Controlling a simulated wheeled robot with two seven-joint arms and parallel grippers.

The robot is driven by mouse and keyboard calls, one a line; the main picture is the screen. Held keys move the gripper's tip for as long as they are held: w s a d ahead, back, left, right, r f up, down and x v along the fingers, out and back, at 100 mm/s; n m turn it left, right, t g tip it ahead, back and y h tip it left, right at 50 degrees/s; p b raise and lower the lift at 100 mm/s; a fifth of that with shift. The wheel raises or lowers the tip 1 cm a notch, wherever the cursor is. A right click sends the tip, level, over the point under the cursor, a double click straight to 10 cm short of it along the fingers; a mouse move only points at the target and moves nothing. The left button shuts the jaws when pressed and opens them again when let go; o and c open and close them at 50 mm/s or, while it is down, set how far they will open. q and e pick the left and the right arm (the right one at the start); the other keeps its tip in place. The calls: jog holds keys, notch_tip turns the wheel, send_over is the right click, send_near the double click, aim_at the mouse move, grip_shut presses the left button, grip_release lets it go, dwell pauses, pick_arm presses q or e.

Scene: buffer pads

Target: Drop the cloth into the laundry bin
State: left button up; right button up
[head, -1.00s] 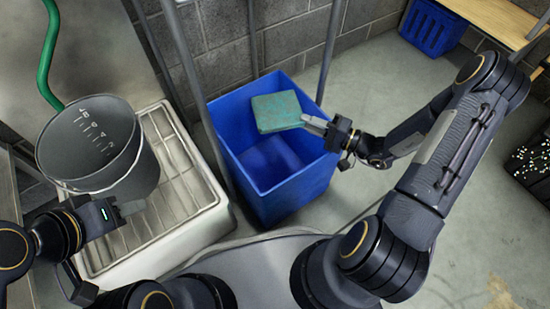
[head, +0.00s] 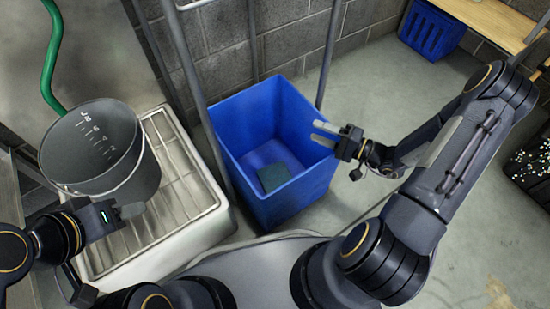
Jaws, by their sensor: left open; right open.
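The blue laundry bin (head: 285,207) stands on the floor in the middle of the head view. The cloth (head: 273,177), a dark green folded square, lies at the bottom inside the bin. My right gripper (head: 318,134) is open and empty above the bin's right rim, its fingers pointing left over the opening. My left gripper (head: 128,219) is at the left, beside the lower right side of a grey bucket; its jaws are open, with nothing seen between them.
The grey bucket (head: 130,178) with a volume scale stands on a pale sink with a metal rack (head: 186,190). Metal posts (head: 188,65) rise beside the bin. A second blue basket (head: 432,32) sits by the back wall under a wooden bench (head: 490,18). Floor behind the bin is clear.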

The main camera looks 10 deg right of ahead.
jog(key=v, duration=0.4)
jog(key=shift+s+d+p, duration=0.1)
jog(key=shift+s+p, duration=0.05)
jog(key=shift+p, duration=0.2)
jog(key=shift+r, duration=0.1)
jog(key=s+a+r+n+g, duration=0.2)
jog(key=a+r+n+g, duration=0.15)
jog(key=r, duration=0.25)
jog(key=s+a+r+n+g, duration=0.2)
jog(key=s+a+r+g, duration=0.1)
jog(key=a+r+g, duration=0.15)
jog(key=s+r+n+t+h, duration=0.1)
jog(key=s+r+t+h, duration=0.1)
jog(key=s+r+h, duration=0.75)
notch_tip(320, 180, up, 35)
jog(key=s+p, duration=0.1)
jog(key=p, duration=3.5)
jog(key=shift+s+d+p, duration=0.25)
jog(key=shift+s+p, duration=0.05)
jog(key=shift+p, duration=0.05)
